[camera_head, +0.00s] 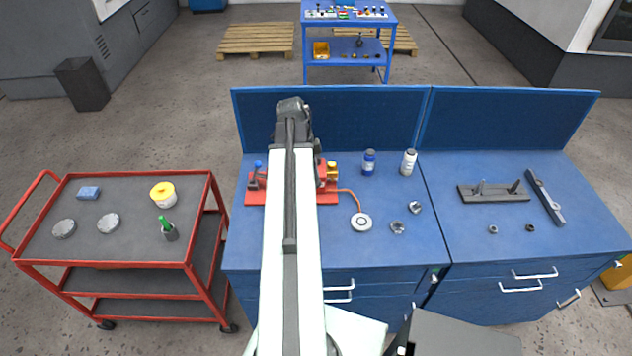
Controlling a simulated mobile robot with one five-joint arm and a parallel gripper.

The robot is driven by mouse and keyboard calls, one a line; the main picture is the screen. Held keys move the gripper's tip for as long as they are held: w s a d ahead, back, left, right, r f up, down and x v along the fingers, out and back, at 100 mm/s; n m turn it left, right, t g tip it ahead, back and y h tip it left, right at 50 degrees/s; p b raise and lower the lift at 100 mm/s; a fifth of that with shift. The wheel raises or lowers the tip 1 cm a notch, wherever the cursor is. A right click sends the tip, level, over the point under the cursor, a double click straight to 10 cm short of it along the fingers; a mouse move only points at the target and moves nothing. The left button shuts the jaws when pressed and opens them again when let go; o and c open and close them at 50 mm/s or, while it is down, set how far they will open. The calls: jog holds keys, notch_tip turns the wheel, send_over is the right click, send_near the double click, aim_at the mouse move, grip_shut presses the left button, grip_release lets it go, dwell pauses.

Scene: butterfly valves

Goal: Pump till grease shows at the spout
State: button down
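A red pump unit (331,198) sits on the left part of the blue workbench, its middle hidden behind my arm. A lever with a blue knob (257,164) stands at its left end. A brass-yellow part (332,169) is at its right end. An orange hose (350,193) runs from the right side to a round white disc (361,222) on the bench. My arm reaches over the pump unit, and its dark end joint is above the bench's back edge. My gripper's fingers are hidden behind the arm. I cannot make out a spout or grease.
A dark fixture (493,193) and a bar (545,196) lie farther right. A red cart (130,265) stands left.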

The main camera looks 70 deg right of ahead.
jog(key=shift+s+a+f+b, duration=0.1)
jog(key=shift+a+f+b, duration=0.05)
jog(key=shift+f+b, duration=1)
jog(key=shift+s+a+f+b, duration=0.1)
jog(key=shift+a+f+b, duration=0.1)
jog(key=shift+f+b, duration=0.95)
jog(key=shift+a+f+b, duration=0.15)
jog(key=shift+f+b, duration=0.95)
jog(key=shift+f, duration=0.1)
jog(key=r+p, duration=0.5)
jog(key=d+r+p, duration=0.1)
jog(key=r+p, duration=0.1)
jog(key=shift+w+r+p, duration=0.2)
jog(key=shift+r+p, duration=0.15)
jog(key=shift+p, duration=0.05)
jog(key=shift+d+r, duration=0.1)
jog(key=shift+r, duration=0.05)
jog(key=shift+f, duration=0.2)
jog(key=p+v, duration=0.2)
jog(key=s+p+v, duration=0.1)
jog(key=p+v, duration=0.2)
jog(key=p, duration=0.1)
jog(key=shift+d+r, duration=0.15)
jog(key=shift+r, duration=0.4)
